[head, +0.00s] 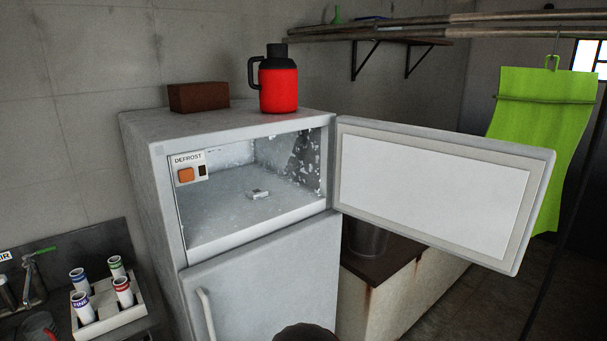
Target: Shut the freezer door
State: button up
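The freezer door (435,190) stands wide open, swung out to the right on its hinge at the compartment's right edge. Its pale inner panel faces me. The freezer compartment (245,210) is the top part of a grey fridge (155,195); it is frosty inside, with a small pale item (259,194) on its floor. A defrost panel with an orange switch (186,175) is at its upper left. The lower fridge door (265,285) is shut. My gripper is not in view; a dark rounded shape at the bottom edge cannot be made out.
A red and black jug (278,85) and a brown block (198,97) stand on the fridge top. A white rack of labelled tubes (109,308) is at lower left. A counter with a metal bucket (368,238) is behind the open door. A green apron (540,120) hangs at right.

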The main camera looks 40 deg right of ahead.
aim_at(478, 200)
jog(key=k+l+u, duration=0.2)
jog(key=l+u, duration=0.3)
jog(key=l, duration=0.3)
jog(key=k+l+u, duration=0.3)
jog(key=l+u, duration=0.2)
jog(key=l, duration=0.25)
jog(key=k+l+u, duration=0.5)
jog(key=l, duration=0.15)
jog(key=k+l+u, duration=0.7)
jog(key=k+u, duration=0.55)
jog(key=k, duration=0.2)
jog(key=k+l+z, duration=0.1)
jog(key=k, duration=0.35)
jog(key=k+l+z, duration=0.15)
jog(key=k, duration=0.3)
jog(key=k+l+z, duration=0.1)
jog(key=z, duration=0.2)
jog(key=k+l+z, duration=0.1)
jog(key=l+z, duration=0.2)
jog(key=i, duration=0.55)
jog(key=l+z, duration=0.05)
